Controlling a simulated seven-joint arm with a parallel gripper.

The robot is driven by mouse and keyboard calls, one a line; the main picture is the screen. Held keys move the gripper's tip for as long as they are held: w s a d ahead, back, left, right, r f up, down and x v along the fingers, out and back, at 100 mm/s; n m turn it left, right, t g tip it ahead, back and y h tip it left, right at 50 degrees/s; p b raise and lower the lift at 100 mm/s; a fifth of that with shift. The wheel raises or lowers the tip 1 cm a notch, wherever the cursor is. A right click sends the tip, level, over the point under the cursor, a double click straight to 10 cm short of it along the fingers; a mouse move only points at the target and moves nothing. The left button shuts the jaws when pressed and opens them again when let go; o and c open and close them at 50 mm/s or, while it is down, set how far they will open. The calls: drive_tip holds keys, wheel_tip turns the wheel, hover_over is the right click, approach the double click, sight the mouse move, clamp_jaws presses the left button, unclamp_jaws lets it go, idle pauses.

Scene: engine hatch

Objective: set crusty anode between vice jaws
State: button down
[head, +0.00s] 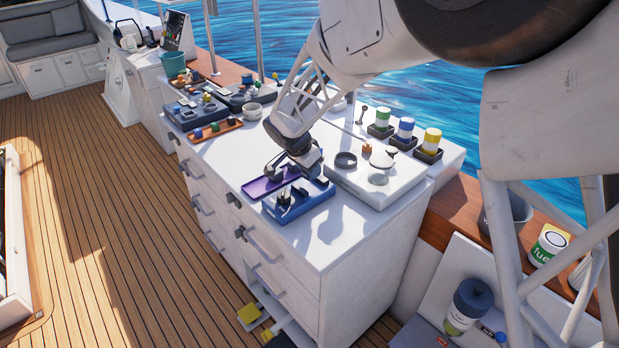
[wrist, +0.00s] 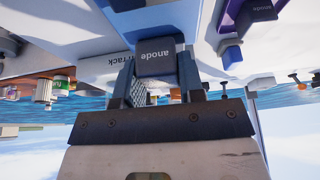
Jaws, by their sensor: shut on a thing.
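My gripper (wrist: 157,75) is shut on a dark grey block labelled "anode" (wrist: 156,58), which sits between the two fingers in the wrist view. Its crust is not clear to see. In the head view my gripper (head: 303,163) is low over the cabinet top, beside a purple tray (head: 262,187) and a blue base (head: 293,211) with dark upright parts, which may be the vice. The held block cannot be made out there. A second dark piece labelled "anode" (wrist: 263,11) shows at a purple holder in the wrist view.
A white raised board (head: 400,187) with round dark and pale parts lies to the right. Green, blue and yellow capped jars (head: 405,128) stand behind it. An orange tray (head: 215,130) and several blue trays lie to the left. The cabinet's front corner is bare.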

sight(309, 178)
drive_tip(key=shift+f, duration=1.7)
drive_tip(key=shift+f, duration=0.1)
drive_tip(key=c, duration=0.7)
unclamp_jaws()
drive_tip(key=shift+c, duration=0.2)
drive_tip(key=v, duration=1.2)
drive_tip(key=shift+d, duration=0.1)
